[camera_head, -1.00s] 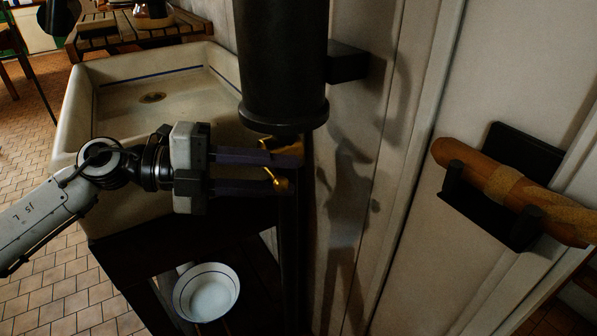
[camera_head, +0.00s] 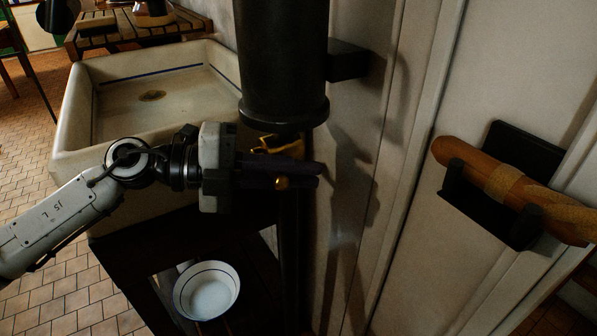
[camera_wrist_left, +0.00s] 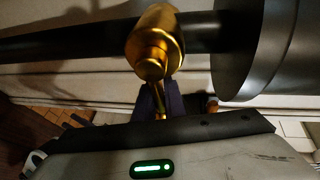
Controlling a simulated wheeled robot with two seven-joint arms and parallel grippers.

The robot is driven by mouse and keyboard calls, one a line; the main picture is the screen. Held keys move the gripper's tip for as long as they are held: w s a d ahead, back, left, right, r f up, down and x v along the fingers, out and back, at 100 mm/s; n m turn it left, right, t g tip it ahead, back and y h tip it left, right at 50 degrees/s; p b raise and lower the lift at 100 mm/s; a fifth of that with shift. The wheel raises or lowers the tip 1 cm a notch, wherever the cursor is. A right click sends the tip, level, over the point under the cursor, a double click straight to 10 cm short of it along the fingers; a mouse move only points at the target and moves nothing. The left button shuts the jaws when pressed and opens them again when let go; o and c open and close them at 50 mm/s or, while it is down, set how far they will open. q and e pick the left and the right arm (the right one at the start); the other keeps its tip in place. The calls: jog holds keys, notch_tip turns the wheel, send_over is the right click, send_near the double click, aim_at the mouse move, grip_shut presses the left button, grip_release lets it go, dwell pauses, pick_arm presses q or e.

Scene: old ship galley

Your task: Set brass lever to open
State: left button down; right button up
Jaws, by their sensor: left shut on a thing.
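The brass lever (camera_head: 281,183) hangs from a brass valve body (camera_head: 275,146) on a thin dark pipe, just under a wide black cylinder (camera_head: 284,65). My left gripper (camera_head: 312,175) reaches in from the left below the valve. Its dark purple fingers are close together, shut on the lever, and hide most of it; the lever's rounded lower end shows at the lower finger. In the left wrist view the round brass valve body (camera_wrist_left: 155,46) sits on the dark pipe (camera_wrist_left: 70,42), and the lever (camera_wrist_left: 159,101) runs down between the fingers. My right gripper is not in view.
A white basin (camera_head: 70,115) stands behind my left arm. A white bowl (camera_head: 207,291) with a blue rim sits on a dark shelf below. The pale panelled wall is close beyond the pipe.

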pick_arm(q)
jog(key=shift+w+a+f+m+t+y+p, duration=0.15)
jog(key=shift+w+f+m+t+y+p, duration=0.15)
jog(key=shift+f+m+y+p, duration=0.5)
jog(key=shift+w+a+f+m+t+y+p, duration=0.25)
jog(key=shift+f+m+p, duration=0.2)
jog(key=shift+m+p, duration=0.6)
jog(key=shift+w+a+f+m+t+y+p, duration=0.15)
jog(key=shift+f+m+t+y+p, duration=0.35)
jog(key=shift+p, duration=0.75)
jog(key=shift+f, duration=0.15)
jog(key=c, duration=1.8)
grip_release()
